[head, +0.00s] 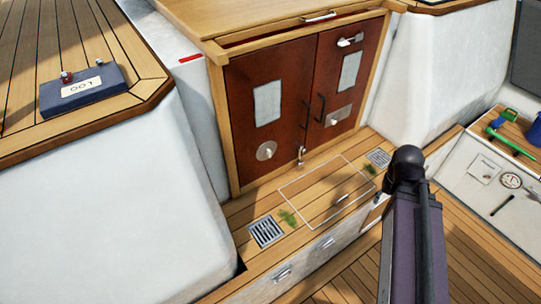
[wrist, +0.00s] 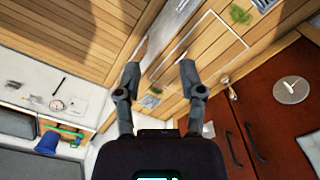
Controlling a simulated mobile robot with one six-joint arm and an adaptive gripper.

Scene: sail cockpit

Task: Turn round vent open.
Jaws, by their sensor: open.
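A round metal vent (head: 266,150) is on the lower part of the left brown door. It also shows at the right of the wrist view (wrist: 291,90), with a small pale bar across its middle.
The wooden step (head: 230,216) below the doors has a square hatch outline, green tufts and two grates, one the left grate (head: 266,231). Dark door handles (head: 314,109) stand out between the doors. A dark box (head: 83,90) sits on the left bench.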

